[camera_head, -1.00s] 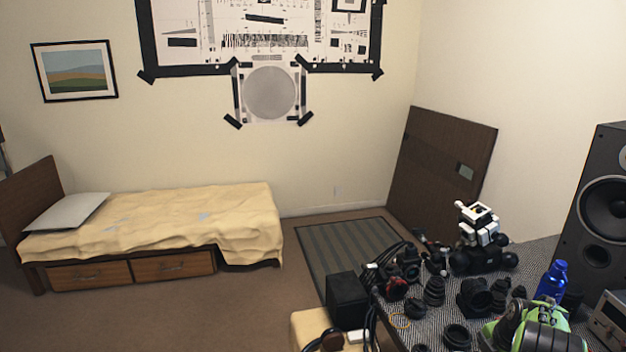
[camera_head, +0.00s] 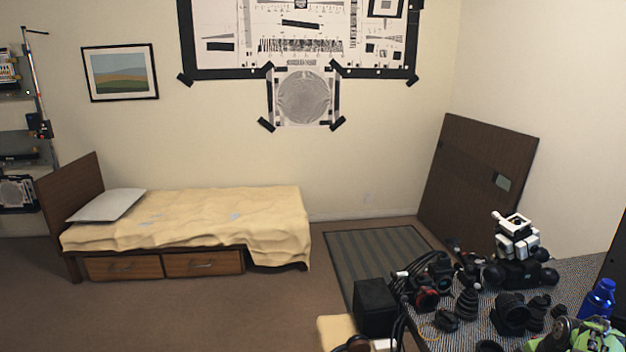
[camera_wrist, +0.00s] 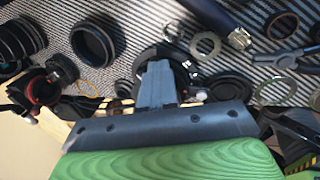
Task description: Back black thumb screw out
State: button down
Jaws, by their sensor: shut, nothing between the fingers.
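My gripper (camera_wrist: 157,80) shows in the wrist view with its grey fingers closed together and empty. The fingertips overlap a round black lens part (camera_wrist: 148,57) on the striped table cloth (camera_wrist: 145,20). I cannot tell whether they touch it. I cannot pick out the black thumb screw with certainty; many small dark parts lie around the fingers, and the fingers hide part of the table. In the head view, lens parts (camera_head: 511,312) stand on the table at the lower right.
In the wrist view, a black ring (camera_wrist: 93,42), metal washers (camera_wrist: 205,46) and a dark tube with a metal end (camera_wrist: 222,22) lie nearby. In the head view, a blue bottle (camera_head: 598,298) and a black-and-white device (camera_head: 516,240) stand on the crowded table. Open floor (camera_head: 200,315) lies left.

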notch_tip(320, 180, up, 6)
jog(key=p, duration=0.3)
jog(key=shift+s+p, duration=0.2)
jog(key=shift+p, duration=0.1)
jog(key=shift+d, duration=0.1)
notch_tip(320, 180, down, 6)
jog(key=a+b, duration=0.2)
jog(key=b, duration=0.2)
jog(key=shift+a, duration=0.1)
dwell(0.3)
